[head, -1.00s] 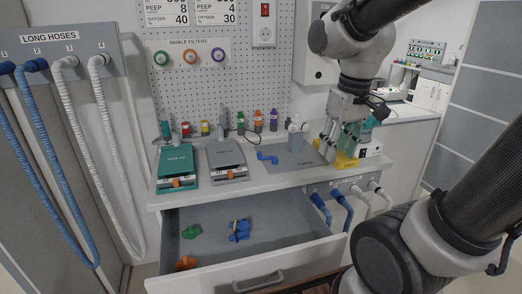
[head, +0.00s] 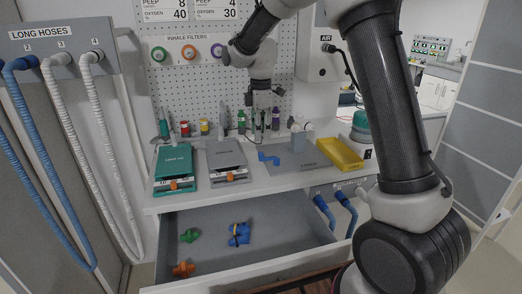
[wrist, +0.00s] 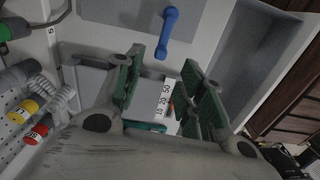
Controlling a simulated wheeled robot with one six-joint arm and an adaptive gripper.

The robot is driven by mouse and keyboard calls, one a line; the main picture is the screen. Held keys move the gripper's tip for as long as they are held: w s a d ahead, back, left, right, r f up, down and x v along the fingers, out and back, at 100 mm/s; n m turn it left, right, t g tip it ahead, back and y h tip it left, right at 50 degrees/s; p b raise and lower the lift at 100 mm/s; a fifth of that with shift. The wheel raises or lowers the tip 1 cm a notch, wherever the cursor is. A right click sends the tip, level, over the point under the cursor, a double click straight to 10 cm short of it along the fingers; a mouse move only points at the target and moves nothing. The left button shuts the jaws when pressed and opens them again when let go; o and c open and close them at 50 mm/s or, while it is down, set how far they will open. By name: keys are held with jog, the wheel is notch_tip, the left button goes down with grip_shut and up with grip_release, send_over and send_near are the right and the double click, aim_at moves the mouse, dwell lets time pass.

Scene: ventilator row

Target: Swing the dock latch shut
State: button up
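On the white counter stand a teal unit (head: 173,160) and a grey unit (head: 226,156), each with an orange tab at its front edge: the teal unit's tab (head: 175,184) and the grey unit's tab (head: 231,177). I cannot tell for certain which part is the dock latch or whether it is shut. My gripper (head: 262,123) hangs above the back of the counter, right of the grey unit. In the wrist view my gripper (wrist: 155,95) has its green-padded fingers apart, with nothing held. Between them show a white number label (wrist: 164,96) and a small orange piece (wrist: 171,108).
A yellow tray (head: 340,153) is to the right. The drawer (head: 275,220) below is open, holding blue, green and orange fittings. Coloured bottles stand along the pegboard.

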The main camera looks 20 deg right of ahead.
aim_at(261, 152)
notch_tip(261, 152, down, 8)
jog(key=shift+r, duration=0.15)
dwell(0.3)
grip_shut()
